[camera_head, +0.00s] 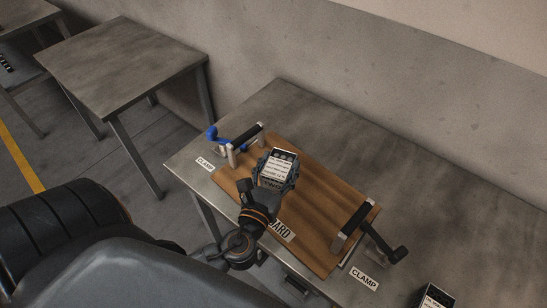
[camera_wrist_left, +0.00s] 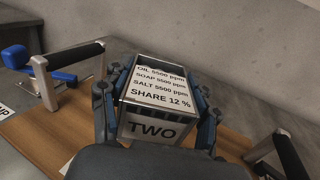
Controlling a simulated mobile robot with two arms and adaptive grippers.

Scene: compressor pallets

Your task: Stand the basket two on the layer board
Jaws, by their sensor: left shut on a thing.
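Basket two (camera_head: 277,168) is a small box with a white text label on top. Its front reads "TWO" in the left wrist view (camera_wrist_left: 150,129). My left gripper (camera_head: 276,178) is shut on the basket, with a finger on each side; it also shows in the left wrist view (camera_wrist_left: 158,112). The basket is upright over the wooden layer board (camera_head: 316,206). I cannot tell whether its underside touches the board, as the gripper hides it. The board lies on a grey metal table and has a dark-barred handle near each end. My right gripper is not in view.
A blue-handled clamp (camera_head: 213,135) is at the board's left end and a black clamp (camera_head: 389,250) at its right end. Another labelled box (camera_head: 435,297) stands at the lower right. The grey table (camera_head: 285,98) is bare behind the board. A second table (camera_head: 122,62) stands empty at left.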

